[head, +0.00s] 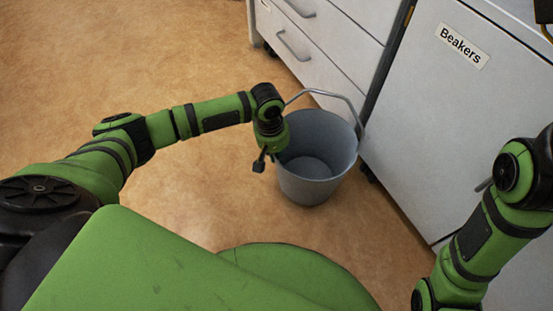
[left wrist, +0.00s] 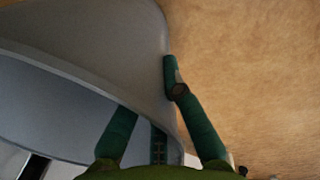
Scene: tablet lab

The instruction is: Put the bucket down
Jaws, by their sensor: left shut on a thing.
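A grey bucket (head: 317,178) stands upright and looks empty inside, with its thin handle (head: 330,94) raised toward the drawers. It also shows close up in the left wrist view (left wrist: 90,40). My left gripper (head: 271,155) is at the bucket's left side, shut on its wall near the rim. In the left wrist view, one finger of the gripper (left wrist: 148,98) is outside the wall and the other is inside, its tip partly hidden. Whether the bucket's base touches the floor I cannot tell. My right arm shows at the right; its gripper is out of view.
White drawers (head: 335,45) stand behind the bucket, and a white cabinet labelled "Beakers" (head: 425,130) stands close to its right. The brown floor (head: 120,60) is clear to the left and in front of the bucket (head: 370,240).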

